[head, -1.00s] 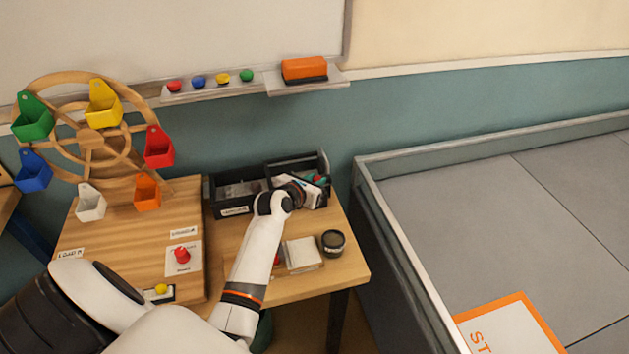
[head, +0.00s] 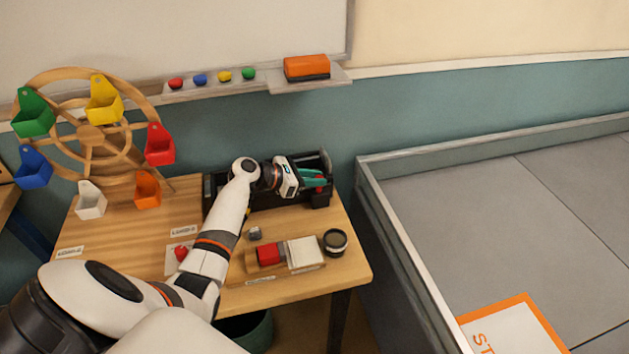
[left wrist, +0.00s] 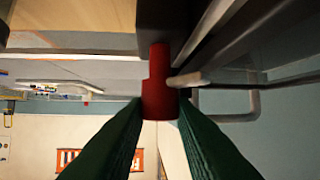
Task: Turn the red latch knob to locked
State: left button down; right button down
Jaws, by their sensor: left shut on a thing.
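A red knob (head: 181,253) sits on a pale plate on the wooden board, partly hidden by my left arm, so its turn position cannot be read. My left gripper (head: 317,182) has green fingers and is away from that knob, at the right end of a black box (head: 268,198) at the back of the table. In the left wrist view the fingers are shut on a red piece (left wrist: 159,90), close to dark walls and a metal bar. What that piece is I cannot tell. My right gripper is not in view.
A wooden wheel (head: 92,138) with coloured buckets stands at the left. A tray with a red block (head: 268,254) and a white block (head: 304,252), a small grey cube (head: 255,233) and a dark round tin (head: 335,242) are at the table's front right. A walled grey field (head: 480,220) lies right.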

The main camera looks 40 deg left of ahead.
pick_arm(q)
jog(key=shift+m+g+h, duration=0.4)
jog(key=shift+m, duration=0.1)
jog(key=shift+f, duration=0.1)
jog(key=c, duration=1.2)
grip_release()
jog(key=shift+a, duration=0.15)
jog(key=v, duration=1.2)
jog(key=shift+b, duration=0.4)
jog(key=shift+w+a, duration=0.1)
jog(key=shift+w, duration=0.05)
